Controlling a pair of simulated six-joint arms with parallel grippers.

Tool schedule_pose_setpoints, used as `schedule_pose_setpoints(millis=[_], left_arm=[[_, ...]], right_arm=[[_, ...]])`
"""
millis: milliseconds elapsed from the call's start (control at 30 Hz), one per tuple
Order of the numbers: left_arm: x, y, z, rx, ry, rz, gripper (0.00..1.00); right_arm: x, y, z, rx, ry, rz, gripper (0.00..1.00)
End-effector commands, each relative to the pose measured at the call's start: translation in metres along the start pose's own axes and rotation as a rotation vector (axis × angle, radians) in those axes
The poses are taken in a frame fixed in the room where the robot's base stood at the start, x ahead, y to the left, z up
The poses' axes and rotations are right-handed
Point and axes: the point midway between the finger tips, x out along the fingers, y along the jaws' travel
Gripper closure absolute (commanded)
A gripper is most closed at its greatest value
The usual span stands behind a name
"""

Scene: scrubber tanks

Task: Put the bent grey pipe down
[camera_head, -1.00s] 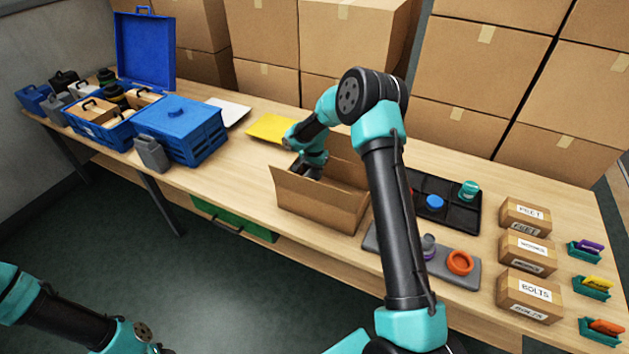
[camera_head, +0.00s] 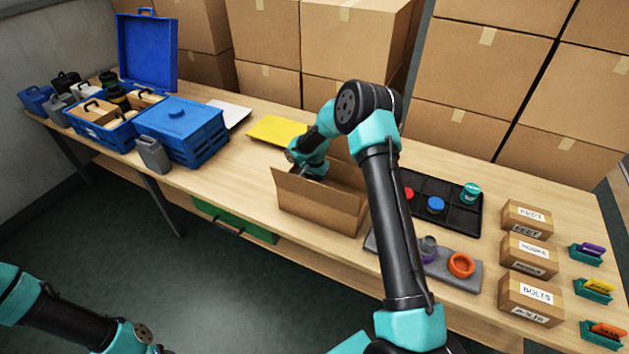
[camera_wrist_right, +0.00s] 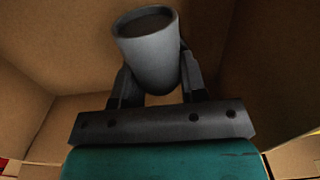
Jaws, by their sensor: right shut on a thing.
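The bent grey pipe (camera_wrist_right: 152,55) shows in the right wrist view, with its round open end facing the camera. My right gripper (camera_wrist_right: 158,88) is shut on it, one finger on each side. In the head view the right arm reaches down into an open cardboard box (camera_head: 318,207) in the middle of the table. The box's front wall and the arm hide the fingers and pipe there. Box walls surround the pipe in the wrist view; I cannot tell whether it touches the bottom. My left arm shows at the lower left, but its gripper is out of view.
A grey fixture (camera_head: 462,282) with an orange ring (camera_head: 461,265) lies right of the box, near a black divided tray (camera_head: 458,213). Small labelled boxes (camera_head: 530,296) stand farther right. A yellow sheet (camera_head: 272,130) lies behind the box; a blue crate (camera_head: 205,145) is left.

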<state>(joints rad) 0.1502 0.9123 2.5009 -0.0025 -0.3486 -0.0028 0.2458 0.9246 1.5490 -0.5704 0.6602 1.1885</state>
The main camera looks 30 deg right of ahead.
Motion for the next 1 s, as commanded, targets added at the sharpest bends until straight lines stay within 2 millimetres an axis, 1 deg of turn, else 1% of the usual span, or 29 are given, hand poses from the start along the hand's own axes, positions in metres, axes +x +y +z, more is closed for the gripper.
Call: schedule_pose_setpoints(millis=[133, 167, 400, 633, 767, 867, 1000], left_arm=[[0.0, 0.0, 0.0, 0.0, 0.0, 0.0, 0.57], [0.0, 0.0, 0.0, 0.0, 0.0, 0.0, 0.57], [0.0, 0.0, 0.0, 0.0, 0.0, 0.0, 0.57], [0.0, 0.0, 0.0, 0.0, 0.0, 0.0, 0.57], [0.0, 0.0, 0.0, 0.0, 0.0, 0.0, 0.57], [0.0, 0.0, 0.0, 0.0, 0.0, 0.0, 0.57], [0.0, 0.0, 0.0, 0.0, 0.0, 0.0, 0.57]], right_arm=[[0.003, 0.0, 0.0, 0.0, 0.0, 0.0, 1.0], [0.003, 0.0, 0.0, 0.0, 0.0, 0.0, 0.58], [0.003, 0.0, 0.0, 0.0, 0.0, 0.0, 0.35], [0.003, 0.0, 0.0, 0.0, 0.0, 0.0, 0.35], [-0.002, 0.0, 0.0, 0.0, 0.0, 0.0, 0.35], [-0.01, 0.0, 0.0, -0.001, 0.001, 0.0, 0.35], [-0.031, 0.0, 0.0, 0.001, 0.001, -0.001, 0.35]])
